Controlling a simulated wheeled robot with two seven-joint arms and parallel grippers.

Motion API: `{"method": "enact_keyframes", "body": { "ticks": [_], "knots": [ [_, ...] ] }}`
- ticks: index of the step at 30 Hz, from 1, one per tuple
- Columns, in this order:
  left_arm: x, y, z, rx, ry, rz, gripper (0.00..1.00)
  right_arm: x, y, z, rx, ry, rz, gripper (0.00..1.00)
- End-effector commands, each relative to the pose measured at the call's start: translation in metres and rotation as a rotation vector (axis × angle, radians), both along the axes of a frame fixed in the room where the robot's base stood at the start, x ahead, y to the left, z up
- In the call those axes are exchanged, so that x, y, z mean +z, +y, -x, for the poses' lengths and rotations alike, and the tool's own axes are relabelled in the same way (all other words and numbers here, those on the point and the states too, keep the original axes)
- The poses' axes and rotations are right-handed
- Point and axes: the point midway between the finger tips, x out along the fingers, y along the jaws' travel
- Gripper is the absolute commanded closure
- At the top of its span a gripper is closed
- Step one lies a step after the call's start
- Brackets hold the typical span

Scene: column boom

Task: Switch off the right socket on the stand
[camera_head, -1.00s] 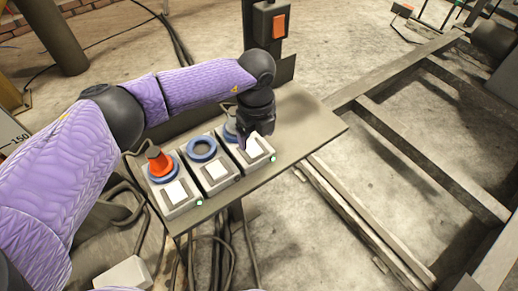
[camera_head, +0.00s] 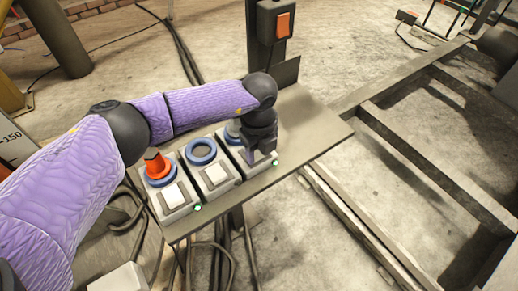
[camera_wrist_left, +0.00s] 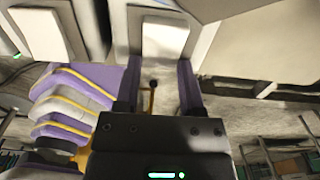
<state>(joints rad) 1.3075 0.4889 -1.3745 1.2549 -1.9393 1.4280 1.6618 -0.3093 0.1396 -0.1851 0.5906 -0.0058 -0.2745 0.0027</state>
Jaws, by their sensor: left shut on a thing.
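The stand's tabletop (camera_head: 315,135) carries three grey sockets in a row, each with a blue ring and a white rocker switch. The right socket (camera_head: 226,146) has a grey plug (camera_head: 233,130) in its ring and a lit green lamp by its front corner. My left gripper (camera_head: 258,154) is over its front part and hides its switch. In the left wrist view, the white switch (camera_wrist_left: 165,38) lies at the fingertips of my left gripper (camera_wrist_left: 158,66), shut on it; exact contact is hard to see. My right gripper is not in view.
The left socket (camera_head: 163,208) holds a red-orange plug (camera_head: 157,166) and has a green lamp lit. The middle socket's ring (camera_head: 201,151) is empty. A post behind carries a box with an orange switch (camera_head: 283,26). Cables hang below; a metal frame (camera_head: 430,150) lies at right.

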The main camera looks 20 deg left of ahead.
Motion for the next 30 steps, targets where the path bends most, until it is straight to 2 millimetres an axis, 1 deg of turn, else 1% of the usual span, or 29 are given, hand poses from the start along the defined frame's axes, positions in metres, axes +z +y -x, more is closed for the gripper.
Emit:
{"method": "enact_keyframes", "body": {
  "ticks": [2, 9, 18, 19, 20, 21, 23, 24, 30],
  "knots": [
    [-0.0002, 0.0005, -0.0001, 0.002, 0.010, 0.009, 1.00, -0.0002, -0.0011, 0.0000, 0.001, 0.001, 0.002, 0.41],
    [0.0002, 0.0054, -0.0040, 0.005, 0.148, 0.183, 1.00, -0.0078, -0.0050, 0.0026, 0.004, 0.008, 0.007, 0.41],
    [0.0032, 0.0053, -0.0039, 0.000, 0.161, 0.205, 1.00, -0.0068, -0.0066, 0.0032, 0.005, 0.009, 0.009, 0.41],
    [0.0032, 0.0053, -0.0039, 0.000, 0.161, 0.205, 0.46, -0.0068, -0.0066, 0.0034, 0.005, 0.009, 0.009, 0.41],
    [0.0032, 0.0053, -0.0039, 0.000, 0.161, 0.205, 0.40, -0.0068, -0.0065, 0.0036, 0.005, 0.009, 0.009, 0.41],
    [0.0032, 0.0053, -0.0039, 0.000, 0.161, 0.205, 0.31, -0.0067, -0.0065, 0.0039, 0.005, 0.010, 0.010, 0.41],
    [0.0032, 0.0053, -0.0040, 0.000, 0.161, 0.204, 0.19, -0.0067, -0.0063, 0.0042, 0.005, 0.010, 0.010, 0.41],
    [0.0033, 0.0053, -0.0040, 0.000, 0.161, 0.204, 0.15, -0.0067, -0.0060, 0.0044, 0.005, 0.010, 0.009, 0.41],
    [0.0033, 0.0053, -0.0040, 0.000, 0.161, 0.204, 0.15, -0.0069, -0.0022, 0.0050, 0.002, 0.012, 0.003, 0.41]
  ]
}}
